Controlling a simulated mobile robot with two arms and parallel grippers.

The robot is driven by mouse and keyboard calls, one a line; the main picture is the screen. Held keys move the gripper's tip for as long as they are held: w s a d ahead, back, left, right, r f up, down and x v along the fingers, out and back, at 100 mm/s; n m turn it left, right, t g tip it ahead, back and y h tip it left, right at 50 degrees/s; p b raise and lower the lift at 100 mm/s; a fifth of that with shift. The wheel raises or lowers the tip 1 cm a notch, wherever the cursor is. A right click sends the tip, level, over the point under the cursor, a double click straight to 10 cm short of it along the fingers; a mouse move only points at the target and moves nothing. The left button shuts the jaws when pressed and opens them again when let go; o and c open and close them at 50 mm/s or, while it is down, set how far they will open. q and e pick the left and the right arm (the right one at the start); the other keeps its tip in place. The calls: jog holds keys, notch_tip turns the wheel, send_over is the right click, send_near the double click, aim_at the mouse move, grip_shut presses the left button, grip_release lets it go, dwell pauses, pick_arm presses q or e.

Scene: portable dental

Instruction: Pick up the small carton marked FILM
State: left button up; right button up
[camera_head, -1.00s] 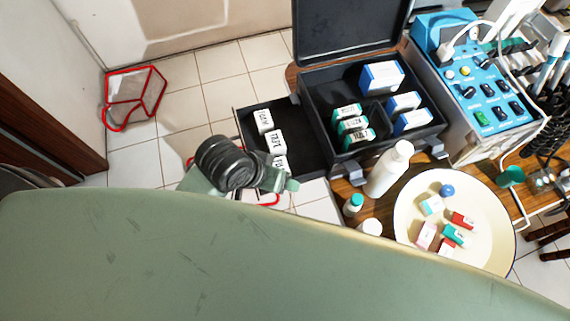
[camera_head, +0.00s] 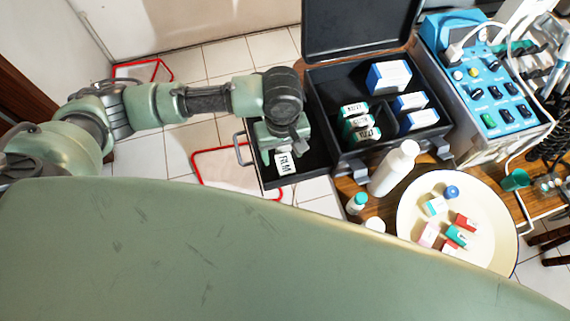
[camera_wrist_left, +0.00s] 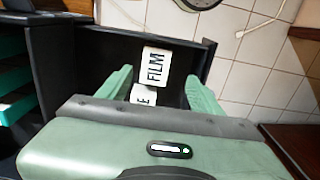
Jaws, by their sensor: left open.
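The small white carton marked FILM (camera_head: 285,163) lies in the black pulled-out drawer (camera_head: 309,171), toward its front end. It also shows in the left wrist view (camera_wrist_left: 155,67), label up. My left gripper (camera_head: 281,148) is over the drawer, pointing down, with the FILM carton partly in sight beside it. In the left wrist view the two green fingers (camera_wrist_left: 158,76) are apart and empty, with the carton between and just beyond their tips. A second white carton (camera_wrist_left: 145,93), partly hidden by my gripper, lies next to it. My right gripper is not in view.
The open black case (camera_head: 345,80) beside the drawer holds several white, blue and green cartons. A white bottle (camera_head: 394,168) and a cream basin (camera_head: 490,245) with small boxes stand to the right. A blue control unit (camera_head: 490,90) is at the right back.

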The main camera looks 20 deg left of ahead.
aim_at(285, 165)
pick_arm(q)
jog(key=f, duration=0.7)
jog(key=shift+w+d+f+p, duration=0.1)
jog(key=shift+d+f+p, duration=0.1)
jog(key=shift+d+p, duration=0.15)
jog(key=c, duration=1.4)
